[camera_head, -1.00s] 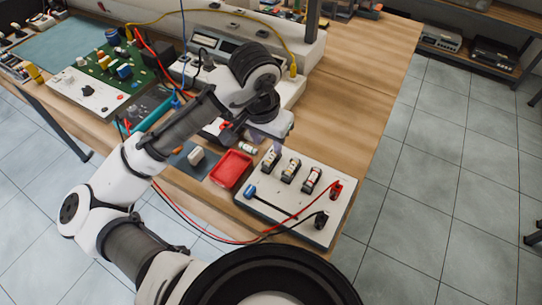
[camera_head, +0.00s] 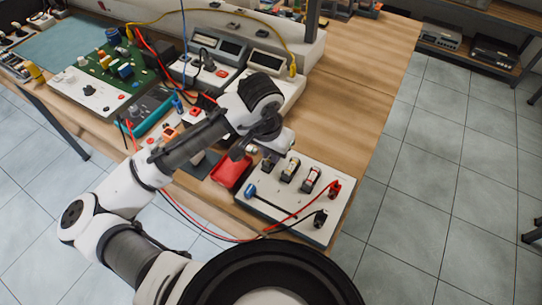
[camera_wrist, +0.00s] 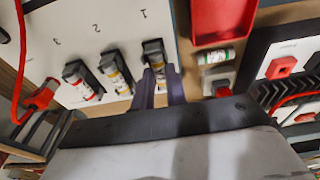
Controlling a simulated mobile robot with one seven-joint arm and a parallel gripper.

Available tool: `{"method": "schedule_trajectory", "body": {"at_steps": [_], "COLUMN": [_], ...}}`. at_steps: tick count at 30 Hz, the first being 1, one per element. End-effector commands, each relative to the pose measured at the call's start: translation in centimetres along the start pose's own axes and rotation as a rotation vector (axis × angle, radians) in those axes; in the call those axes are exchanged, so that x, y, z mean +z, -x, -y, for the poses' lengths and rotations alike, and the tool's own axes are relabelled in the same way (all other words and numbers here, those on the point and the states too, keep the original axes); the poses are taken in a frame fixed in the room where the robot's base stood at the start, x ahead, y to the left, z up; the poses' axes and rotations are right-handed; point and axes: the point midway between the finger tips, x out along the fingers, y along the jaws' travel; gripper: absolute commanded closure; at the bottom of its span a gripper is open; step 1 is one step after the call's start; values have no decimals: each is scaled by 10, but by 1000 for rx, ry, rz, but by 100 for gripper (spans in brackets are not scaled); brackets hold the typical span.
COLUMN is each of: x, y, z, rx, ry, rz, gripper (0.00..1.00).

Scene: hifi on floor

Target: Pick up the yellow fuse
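A white board (camera_wrist: 75,32) numbered 1, 2 and 3 holds fuses in dark holders in the wrist view. The slot 1 fuse (camera_wrist: 158,71) is pale with a yellowish lower part; the fingers partly hide it. The slot 2 fuse (camera_wrist: 117,75) is white with a yellow band. The slot 3 fuse (camera_wrist: 82,85) is white with red marks. My gripper (camera_wrist: 161,80) has two purple-grey fingers, apart, at either side of the lower end of the slot 1 fuse. I cannot tell whether they touch it. In the head view my gripper (camera_head: 268,151) is over the board's upper left end.
A red tray (camera_wrist: 222,22) lies beside the board, with a green-banded fuse (camera_wrist: 216,57) near it. Red and black leads (camera_head: 290,217) cross the board. Instruments (camera_head: 218,50) stand behind the arm. Bare wooden bench (camera_head: 355,95) lies to the right.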

Motion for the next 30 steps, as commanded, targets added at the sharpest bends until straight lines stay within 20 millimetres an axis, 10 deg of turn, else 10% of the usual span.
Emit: {"method": "schedule_trajectory", "body": {"at_steps": [17, 30], "x": [-2, -20], "y": [11, 123], "z": [0, 0], "rx": [-1, -4], "ry": [0, -3], "rz": [-1, -3], "gripper": [100, 100]}}
